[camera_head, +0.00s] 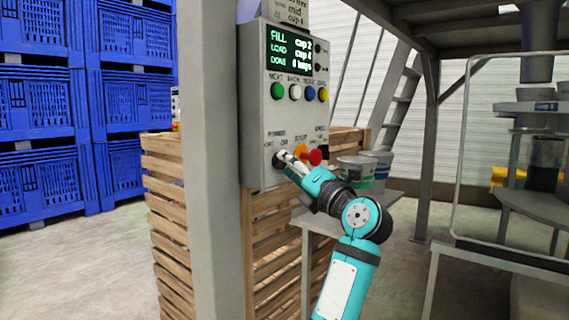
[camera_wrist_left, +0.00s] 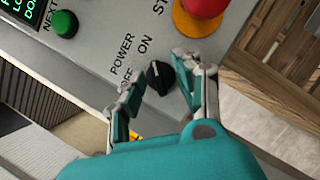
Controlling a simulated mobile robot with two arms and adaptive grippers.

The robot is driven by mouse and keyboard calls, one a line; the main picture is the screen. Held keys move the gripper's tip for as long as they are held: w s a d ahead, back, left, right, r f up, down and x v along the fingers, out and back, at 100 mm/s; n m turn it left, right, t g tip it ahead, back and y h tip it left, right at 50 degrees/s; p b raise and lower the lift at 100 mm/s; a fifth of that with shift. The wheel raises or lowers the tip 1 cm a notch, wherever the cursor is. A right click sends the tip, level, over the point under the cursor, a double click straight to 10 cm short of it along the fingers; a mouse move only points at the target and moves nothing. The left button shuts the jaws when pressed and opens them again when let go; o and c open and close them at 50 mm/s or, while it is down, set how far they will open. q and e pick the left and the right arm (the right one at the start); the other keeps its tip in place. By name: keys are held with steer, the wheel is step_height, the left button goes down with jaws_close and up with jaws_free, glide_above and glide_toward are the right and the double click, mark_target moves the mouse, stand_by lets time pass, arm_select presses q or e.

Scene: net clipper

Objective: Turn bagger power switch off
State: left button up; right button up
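The bagger control box (camera_head: 268,112) is a grey panel on a post, with a lit screen at its top. The black power switch knob (camera_wrist_left: 159,78) sits under the word POWER, with OFF to its left and ON to its right. I cannot tell clearly which word it points to. My left gripper (camera_head: 284,158) is at the panel's lower left; it also shows in the left wrist view (camera_wrist_left: 161,86). Its fingers are apart, one on each side of the knob, with gaps visible; I see no grip on it. My right gripper is not in view.
A red stop button (camera_wrist_left: 203,8) on an orange base is just right of the switch. Green (camera_head: 278,91), white, blue and yellow buttons are above. Buckets (camera_head: 355,172) stand on a table at right. Wooden crates (camera_head: 275,245) are below and behind the panel.

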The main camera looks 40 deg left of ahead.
arm_select(q)
steer(key=shift+a+r, duration=0.1)
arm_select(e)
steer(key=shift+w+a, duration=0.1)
arm_select(q)
steer(key=shift+c, duration=0.2)
jaws_close()
